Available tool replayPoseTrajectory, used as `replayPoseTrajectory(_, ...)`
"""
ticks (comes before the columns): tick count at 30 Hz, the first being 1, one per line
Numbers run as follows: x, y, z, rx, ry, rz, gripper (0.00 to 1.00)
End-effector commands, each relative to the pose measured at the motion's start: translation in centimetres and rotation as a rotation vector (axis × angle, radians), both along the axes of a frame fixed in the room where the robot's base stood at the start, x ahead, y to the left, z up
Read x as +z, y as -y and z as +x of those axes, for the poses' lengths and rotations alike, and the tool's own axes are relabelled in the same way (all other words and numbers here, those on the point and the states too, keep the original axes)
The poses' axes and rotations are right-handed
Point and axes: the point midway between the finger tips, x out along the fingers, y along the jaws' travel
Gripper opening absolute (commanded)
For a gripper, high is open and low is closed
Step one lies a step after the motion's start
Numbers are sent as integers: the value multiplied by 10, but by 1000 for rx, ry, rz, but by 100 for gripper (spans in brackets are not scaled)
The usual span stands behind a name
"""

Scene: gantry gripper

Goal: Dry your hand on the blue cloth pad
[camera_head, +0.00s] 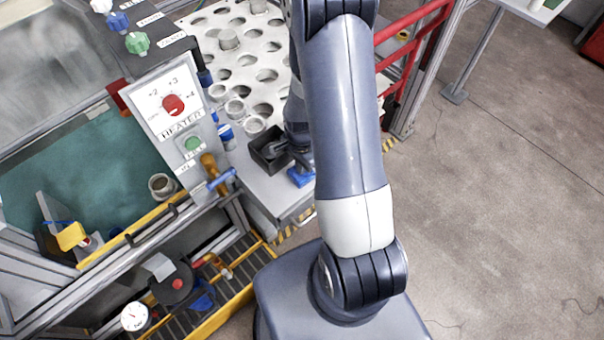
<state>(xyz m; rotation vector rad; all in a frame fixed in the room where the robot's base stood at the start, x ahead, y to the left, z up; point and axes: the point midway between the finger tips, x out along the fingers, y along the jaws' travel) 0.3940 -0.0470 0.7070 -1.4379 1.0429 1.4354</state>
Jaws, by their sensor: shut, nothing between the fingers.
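The blue cloth pad (300,178) lies on the grey ledge, close to its right edge. My arm covers part of the area to its right. My gripper (279,150) is small in the picture and partly hidden by my own arm. It is shut with nothing held, and its tip is over or inside a small black open box (262,161) just up and left of the pad. I cannot tell how deep the tip is. The gripper appears apart from the pad.
A white rack with round holes and several cups (240,70) stands behind the box. A heater panel (172,108) with a red knob and a taps area (214,172) stand to the left. A red railing (412,25) is at the upper right.

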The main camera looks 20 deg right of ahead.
Motion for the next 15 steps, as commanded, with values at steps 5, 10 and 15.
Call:
replayPoseTrajectory(5, 10, 0, -1, 0, -4, 1, 0)
replayPoseTrajectory(10, 29, 0, -1, 0, -1, 1, 0)
replayPoseTrajectory(15, 46, 0, -1, 0, -1, 1, 0)
